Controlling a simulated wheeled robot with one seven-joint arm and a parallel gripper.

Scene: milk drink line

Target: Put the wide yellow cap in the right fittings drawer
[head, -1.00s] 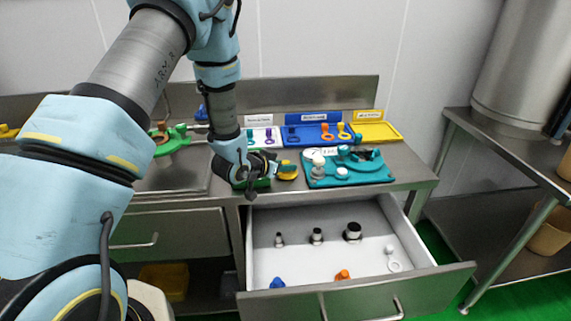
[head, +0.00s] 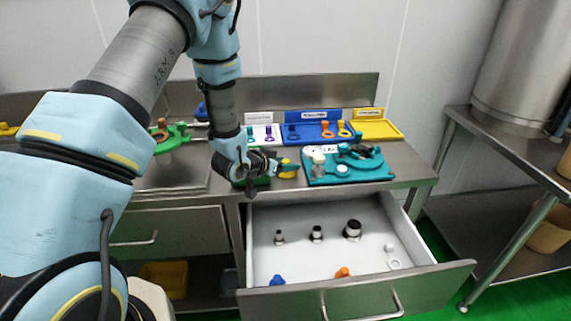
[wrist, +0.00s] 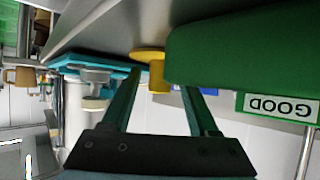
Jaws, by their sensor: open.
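The wide yellow cap (head: 289,170) is at the front of the counter, beside a green block or tray. In the wrist view the cap (wrist: 148,53) shows a wide flat rim and a narrower stem, close to the green body (wrist: 240,50) with a "GOOD" label. My gripper (head: 282,166) is low over the counter at the cap. In the wrist view its two fingers (wrist: 162,88) are apart, with the cap's stem between or just beyond their tips; contact cannot be told. The right fittings drawer (head: 413,235) is pulled open below the counter.
The drawer holds several fittings: black-topped metal ones (head: 353,230), a blue one (head: 277,281), an orange one (head: 343,272) and a white one (head: 392,260). A teal fixture (head: 370,172) stands right of the cap. Blue (head: 296,136) and yellow (head: 380,131) trays lie behind.

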